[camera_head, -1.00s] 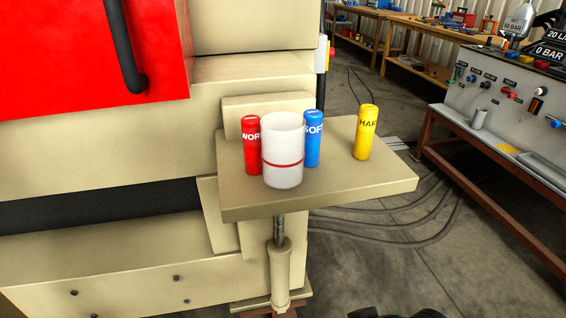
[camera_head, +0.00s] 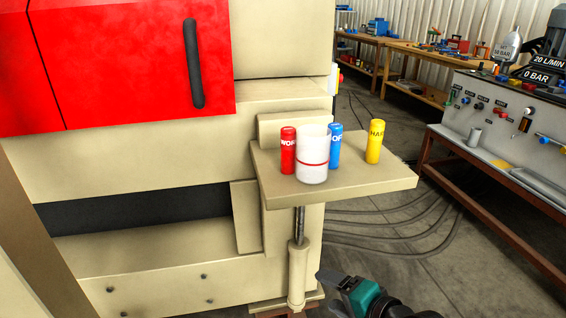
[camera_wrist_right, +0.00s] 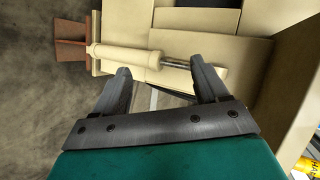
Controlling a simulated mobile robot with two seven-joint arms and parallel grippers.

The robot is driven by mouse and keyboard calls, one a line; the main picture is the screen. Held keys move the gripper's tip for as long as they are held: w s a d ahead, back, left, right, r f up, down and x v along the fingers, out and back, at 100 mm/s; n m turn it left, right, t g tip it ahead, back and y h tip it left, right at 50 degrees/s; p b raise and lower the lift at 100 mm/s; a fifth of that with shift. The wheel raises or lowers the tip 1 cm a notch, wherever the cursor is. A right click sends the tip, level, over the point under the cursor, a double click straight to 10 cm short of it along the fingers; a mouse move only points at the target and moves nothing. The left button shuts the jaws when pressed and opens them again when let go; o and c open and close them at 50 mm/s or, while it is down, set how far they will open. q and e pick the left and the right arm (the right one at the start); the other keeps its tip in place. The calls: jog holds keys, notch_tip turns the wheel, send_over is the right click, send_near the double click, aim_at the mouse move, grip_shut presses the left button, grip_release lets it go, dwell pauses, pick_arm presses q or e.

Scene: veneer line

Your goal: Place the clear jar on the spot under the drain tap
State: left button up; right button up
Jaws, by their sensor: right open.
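The clear jar (camera_head: 312,156), whitish with a red ring, stands upright on the small beige shelf (camera_head: 345,187). A red cylinder (camera_head: 288,152) stands to its left, a blue cylinder (camera_head: 335,146) partly behind it, and a yellow cylinder (camera_head: 374,142) farther right. My right gripper (camera_head: 335,279) is low at the bottom of the head view, below the shelf and near its support post. In the right wrist view its two fingers (camera_wrist_right: 161,84) are apart with nothing held between them. I cannot make out a drain tap. My left gripper is not in view.
The beige machine with a red door (camera_head: 130,60) fills the left. The shelf's post (camera_head: 298,262) stands beside my right gripper. A control bench (camera_head: 490,135) is at the right, workbenches (camera_head: 425,35) behind. Hoses (camera_head: 400,235) lie on the floor between.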

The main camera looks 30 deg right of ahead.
jog(key=w+d+r+m+t+y+p, duration=0.15)
jog(key=d+r+m, duration=0.35)
jog(key=r+m, duration=0.55)
jog(key=m+t+y+p, duration=0.1)
jog(key=m+t+y, duration=0.15)
jog(key=m, duration=0.45)
send_near(326, 161)
jog(key=p+x, duration=0.1)
jog(key=x, duration=0.6)
jog(key=shift+f, duration=0.2)
jog(key=x, duration=0.4)
jog(key=shift+w, duration=0.2)
jog(key=shift+r, duration=0.1)
jog(key=c, duration=0.9)
